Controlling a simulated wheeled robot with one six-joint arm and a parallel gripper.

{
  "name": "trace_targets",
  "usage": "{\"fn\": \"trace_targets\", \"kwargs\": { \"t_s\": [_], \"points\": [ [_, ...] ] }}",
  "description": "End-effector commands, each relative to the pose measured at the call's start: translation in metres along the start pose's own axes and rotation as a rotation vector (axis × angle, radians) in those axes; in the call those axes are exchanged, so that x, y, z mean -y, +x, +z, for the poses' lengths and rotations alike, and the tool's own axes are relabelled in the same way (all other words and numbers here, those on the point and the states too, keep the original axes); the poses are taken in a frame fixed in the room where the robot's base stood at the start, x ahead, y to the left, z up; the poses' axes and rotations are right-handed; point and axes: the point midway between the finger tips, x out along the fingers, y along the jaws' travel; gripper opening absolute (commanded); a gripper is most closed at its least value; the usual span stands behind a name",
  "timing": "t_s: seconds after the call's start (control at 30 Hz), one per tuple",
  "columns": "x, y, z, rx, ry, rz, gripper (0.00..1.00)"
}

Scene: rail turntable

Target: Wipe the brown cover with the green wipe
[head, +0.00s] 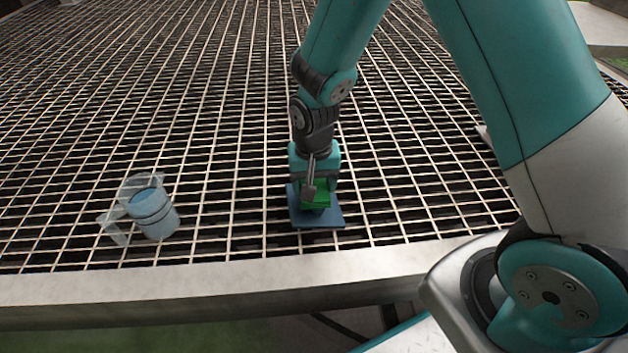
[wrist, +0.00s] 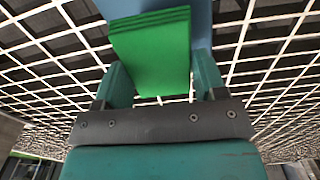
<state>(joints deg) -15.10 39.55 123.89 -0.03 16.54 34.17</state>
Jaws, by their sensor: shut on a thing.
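The green wipe (head: 317,198) is a folded, layered pad at the near middle of the grating in the head view. My gripper (head: 316,189) is shut on it from above, and it hides part of the wipe. In the wrist view the wipe (wrist: 152,58) sits between the two teal fingers of my gripper (wrist: 160,84). A flat blue square (head: 318,219) lies beneath the wipe. I cannot tell whether the wipe touches it. I make out no brown cover in either view.
A clear jug (head: 152,211) with blue contents and a handle stands left of my gripper on the metal grating (head: 225,120). A pale edge beam (head: 200,284) runs along the front. The grating between jug and gripper is clear. My arm hides much of the right side.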

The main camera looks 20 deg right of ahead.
Motion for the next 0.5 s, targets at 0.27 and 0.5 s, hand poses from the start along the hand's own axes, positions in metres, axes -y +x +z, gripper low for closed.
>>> {"fn": "trace_targets", "kwargs": {
  "t_s": [0.27,0.5],
  "points": [
    [0.0001,0.0047,-0.0001,0.000,0.000,0.000,0.46],
    [0.0000,0.0048,0.0023,0.000,0.000,0.000,0.46]
  ]
}}
